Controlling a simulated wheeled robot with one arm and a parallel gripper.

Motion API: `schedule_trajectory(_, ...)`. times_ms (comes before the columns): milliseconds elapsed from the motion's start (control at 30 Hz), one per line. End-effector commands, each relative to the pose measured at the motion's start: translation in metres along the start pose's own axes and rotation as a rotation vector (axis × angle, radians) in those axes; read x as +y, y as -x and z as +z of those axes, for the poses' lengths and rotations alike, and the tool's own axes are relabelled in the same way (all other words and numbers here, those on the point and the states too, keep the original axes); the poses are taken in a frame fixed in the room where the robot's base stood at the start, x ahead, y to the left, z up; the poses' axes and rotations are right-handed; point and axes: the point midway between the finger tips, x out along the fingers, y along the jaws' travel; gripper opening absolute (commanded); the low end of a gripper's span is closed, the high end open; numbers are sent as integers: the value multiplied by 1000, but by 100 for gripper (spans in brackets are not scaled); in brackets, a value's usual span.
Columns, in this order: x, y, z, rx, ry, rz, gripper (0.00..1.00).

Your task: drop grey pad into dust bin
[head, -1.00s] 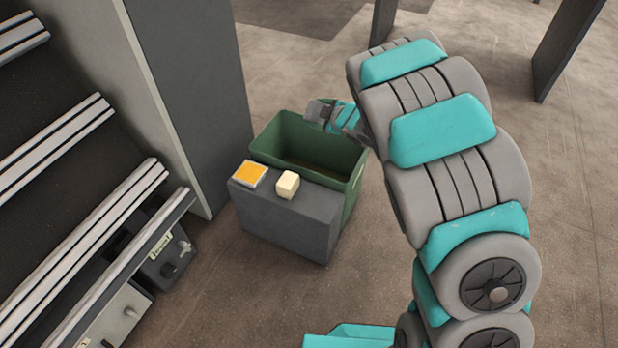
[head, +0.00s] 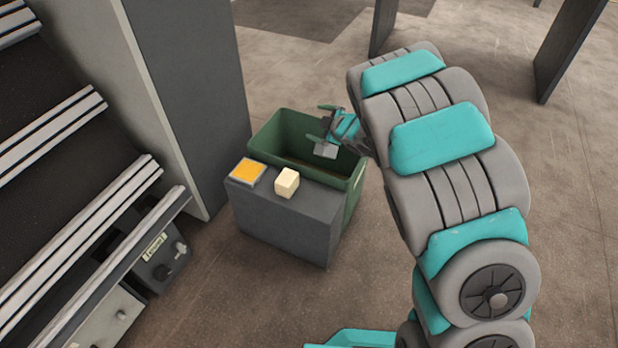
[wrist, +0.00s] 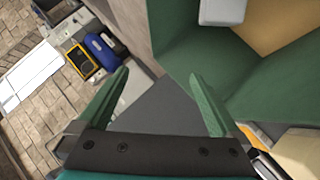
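The grey pad (head: 326,151) is a small light-grey block, just below my gripper (head: 316,122) and over the opening of the green dust bin (head: 352,192). In the wrist view the pad (wrist: 222,11) shows at the top edge, apart from both fingers. My gripper (wrist: 160,76) has its two green fingers spread with nothing between them. The wrist view also shows the green bin wall (wrist: 190,45) and its tan bottom (wrist: 275,25). The pad looks to be in the air; the head view does not show it touching the bin's bottom.
A dark grey box (head: 285,225) stands against the bin's near side, with an orange-topped tile (head: 246,172) and a cream cube (head: 287,183) on top. A grey pillar (head: 190,90) rises behind left, beside the conveyor (head: 75,220).

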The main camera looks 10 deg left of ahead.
Motion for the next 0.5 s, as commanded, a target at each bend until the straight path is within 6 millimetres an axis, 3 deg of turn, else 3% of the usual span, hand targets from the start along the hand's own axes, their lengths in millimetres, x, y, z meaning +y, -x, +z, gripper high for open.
schedule_trajectory(300, 0, 2, 0, -1, 0, 0, 100)
schedule_trajectory(500, 2, 18, 0, -2, 2, 1, 100)
